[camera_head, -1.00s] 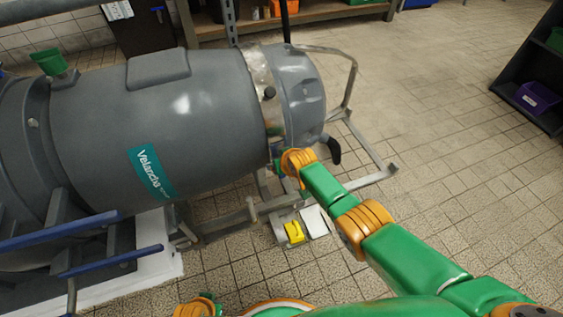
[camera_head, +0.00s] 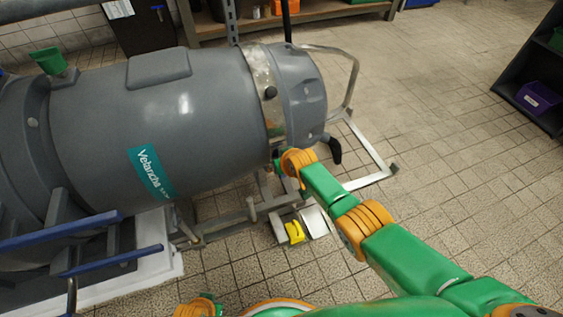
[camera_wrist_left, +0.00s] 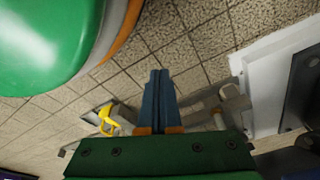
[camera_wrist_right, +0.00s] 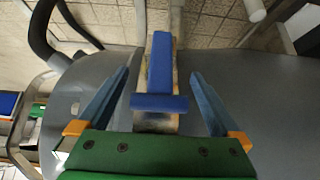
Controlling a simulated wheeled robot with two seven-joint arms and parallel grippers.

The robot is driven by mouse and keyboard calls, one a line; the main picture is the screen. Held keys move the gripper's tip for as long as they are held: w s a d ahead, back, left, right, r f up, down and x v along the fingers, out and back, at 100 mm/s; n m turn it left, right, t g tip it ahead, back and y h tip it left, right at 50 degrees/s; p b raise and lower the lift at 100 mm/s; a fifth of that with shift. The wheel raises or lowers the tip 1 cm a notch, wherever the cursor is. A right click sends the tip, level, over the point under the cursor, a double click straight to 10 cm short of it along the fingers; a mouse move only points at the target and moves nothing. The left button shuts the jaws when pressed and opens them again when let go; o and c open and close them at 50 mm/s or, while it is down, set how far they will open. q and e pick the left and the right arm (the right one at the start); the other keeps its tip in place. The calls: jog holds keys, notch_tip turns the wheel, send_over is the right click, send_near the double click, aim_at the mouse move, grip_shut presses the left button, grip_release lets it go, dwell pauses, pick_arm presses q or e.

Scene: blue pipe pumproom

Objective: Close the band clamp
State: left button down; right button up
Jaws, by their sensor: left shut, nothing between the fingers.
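The band clamp (camera_head: 262,82) is a shiny metal band around the grey vessel (camera_head: 165,115), near its right-hand end cap (camera_head: 300,90). In the right wrist view, a blue T-shaped handle (camera_wrist_right: 160,70) lies over the metal band (camera_wrist_right: 155,125). My right gripper (camera_wrist_right: 160,74) is open, with one finger on each side of the handle and a visible gap to both. In the head view, its fingers are hidden at the vessel's lower right edge. My left gripper (camera_wrist_left: 160,72) is shut and empty, over the tiled floor. It is not visible in the head view.
A metal frame (camera_head: 370,178) and a dark curved handle (camera_head: 335,150) stick out by the end cap. A yellow part (camera_head: 294,232) sits low beneath the vessel. Blue rails (camera_head: 60,232) are at left. Open floor lies right, before a dark shelf (camera_head: 540,70).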

jog(key=shift+s+r, duration=0.1)
jog(key=shift+r, duration=0.1)
jog(key=p+v, duration=0.4)
jog(key=p, duration=0.2)
jog(key=shift+s+d+r+p, duration=0.1)
jog(key=shift+s+r+p, duration=0.05)
jog(key=shift+r+p, duration=0.25)
pick_arm(q)
jog(key=s+a+r+p, duration=0.2)
jog(key=s+a, duration=0.2)
jog(key=s, duration=0.3)
jog(key=shift+s+a+r+y, duration=0.2)
jog(key=shift+r+y, duration=0.05)
jog(key=shift+y, duration=0.05)
pick_arm(e)
jog(key=shift+v, duration=0.9)
jog(key=shift+s+f, duration=0.1)
